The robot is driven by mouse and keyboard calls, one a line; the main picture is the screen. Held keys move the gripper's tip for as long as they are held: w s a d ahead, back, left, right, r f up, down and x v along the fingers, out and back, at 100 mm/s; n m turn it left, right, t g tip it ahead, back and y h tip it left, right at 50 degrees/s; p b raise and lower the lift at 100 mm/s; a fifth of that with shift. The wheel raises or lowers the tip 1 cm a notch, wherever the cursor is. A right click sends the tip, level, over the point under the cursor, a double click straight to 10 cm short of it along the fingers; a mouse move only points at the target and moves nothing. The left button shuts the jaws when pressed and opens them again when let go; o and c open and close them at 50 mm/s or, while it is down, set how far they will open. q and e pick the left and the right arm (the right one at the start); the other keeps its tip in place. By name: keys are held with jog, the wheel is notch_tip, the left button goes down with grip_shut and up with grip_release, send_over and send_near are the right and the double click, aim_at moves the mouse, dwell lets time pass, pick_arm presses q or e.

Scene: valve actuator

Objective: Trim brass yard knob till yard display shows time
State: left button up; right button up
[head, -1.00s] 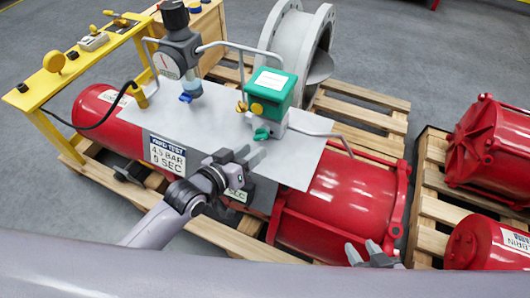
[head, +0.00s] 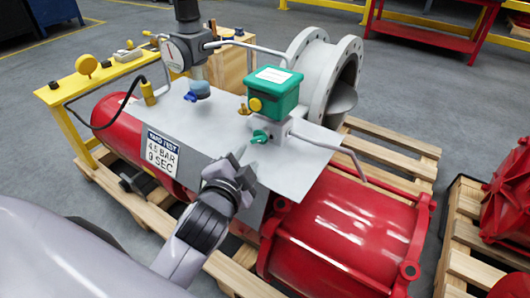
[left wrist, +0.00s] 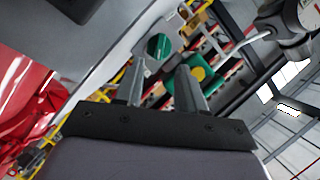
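A green box (head: 275,90) with a white label on top stands on the grey plate. A yellow round knob (head: 255,104) is on its front and a small brass-coloured knob (head: 243,110) sits at its left. A green knob (head: 260,136) is below it. Which one is the yard knob I cannot tell. My left gripper (head: 241,167) is open and empty, just in front of and below the green knob. In the left wrist view the gripper (left wrist: 168,85) has its fingers apart, with the green box (left wrist: 203,78) beyond them. No readable time display shows. My right gripper is out of view.
A placard (head: 162,152) reads "YARD TEST 4.5 BAR 9 SEC". A dial gauge (head: 175,54) with a blue knob below stands left of the box. Bent grey pipes flank the box. A red cylinder (head: 345,230) lies on the wooden pallet (head: 390,150). A yellow bench (head: 100,72) stands behind.

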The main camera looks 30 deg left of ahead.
aim_at(256, 141)
pick_arm(q)
jog(key=shift+b+x, duration=0.55)
jog(key=shift+x, duration=2.9)
grip_shut()
